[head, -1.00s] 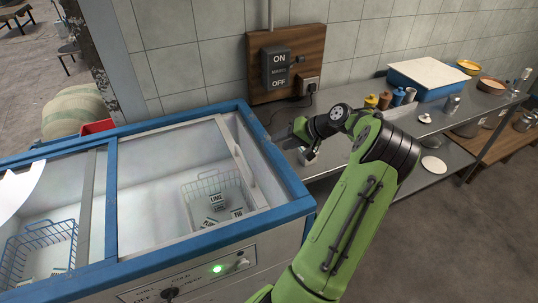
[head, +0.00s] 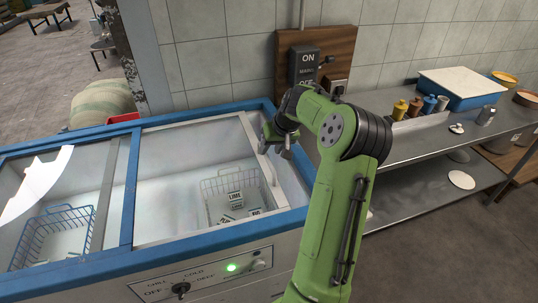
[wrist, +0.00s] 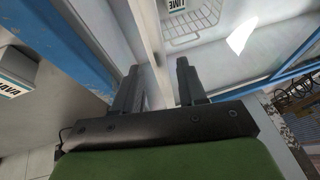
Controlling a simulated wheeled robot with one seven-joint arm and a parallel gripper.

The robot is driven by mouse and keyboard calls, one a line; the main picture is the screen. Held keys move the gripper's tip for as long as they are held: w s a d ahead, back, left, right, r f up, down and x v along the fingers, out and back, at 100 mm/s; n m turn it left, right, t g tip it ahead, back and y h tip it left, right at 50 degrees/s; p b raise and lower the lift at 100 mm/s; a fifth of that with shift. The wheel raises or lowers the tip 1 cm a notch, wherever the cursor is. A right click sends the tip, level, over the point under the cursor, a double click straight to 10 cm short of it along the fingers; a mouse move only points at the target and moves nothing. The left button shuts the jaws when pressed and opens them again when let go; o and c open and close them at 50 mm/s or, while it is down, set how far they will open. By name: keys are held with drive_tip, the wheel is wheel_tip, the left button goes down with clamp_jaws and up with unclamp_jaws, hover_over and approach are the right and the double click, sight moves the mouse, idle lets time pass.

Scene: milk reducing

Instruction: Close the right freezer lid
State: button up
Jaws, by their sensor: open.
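The right freezer lid (head: 188,165) is a clear pane over the right half of the chest freezer. Its pale right edge bar (head: 268,172) stands short of the freezer's blue right rim (head: 297,180), with a narrow gap between. My gripper (head: 277,148) is at the far part of this bar. In the wrist view my open gripper (wrist: 157,75) has one finger on each side of a pale bar (wrist: 151,42), apparently the lid's edge bar. I cannot tell whether the fingers touch it or how deep they reach.
A wire basket with small labelled boxes (head: 232,196) lies inside below the pane. Another blue basket (head: 52,236) is in the left compartment. A switch board (head: 312,62) is on the wall behind my arm. A metal counter (head: 420,150) stands to the right.

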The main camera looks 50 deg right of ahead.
sight(267, 155)
drive_tip(key=x, duration=0.3)
drive_tip(key=shift+f, duration=0.1)
drive_tip(key=shift+c, duration=0.4)
clamp_jaws()
drive_tip(key=shift+d, duration=0.1)
